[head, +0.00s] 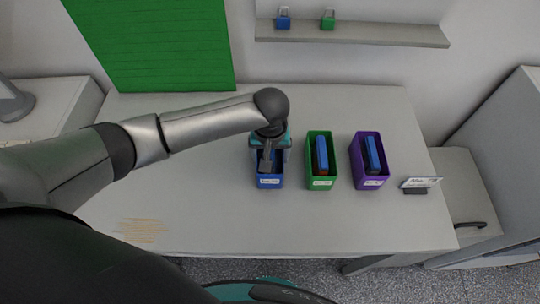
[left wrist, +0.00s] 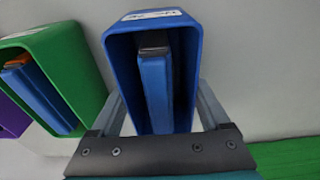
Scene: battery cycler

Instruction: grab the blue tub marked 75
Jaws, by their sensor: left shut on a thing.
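The blue tub (head: 269,183) stands on the table, the leftmost of three tubs in the head view, with a white label on its front too small to read. My left gripper (head: 268,150) comes down over it from above and hides much of it. In the left wrist view the blue tub (left wrist: 118,62) holds a blue block (left wrist: 155,90) with a grey-brown end. The fingers of my left gripper (left wrist: 162,108) lie along the two outer sides of the tub, shut on it. My right gripper is in neither view.
A green tub (head: 311,157) and a purple tub (head: 361,170) stand to the right, each holding a blue block. A small sign (head: 420,184) is near the table's right edge. A shelf (head: 360,34) bears two padlocks.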

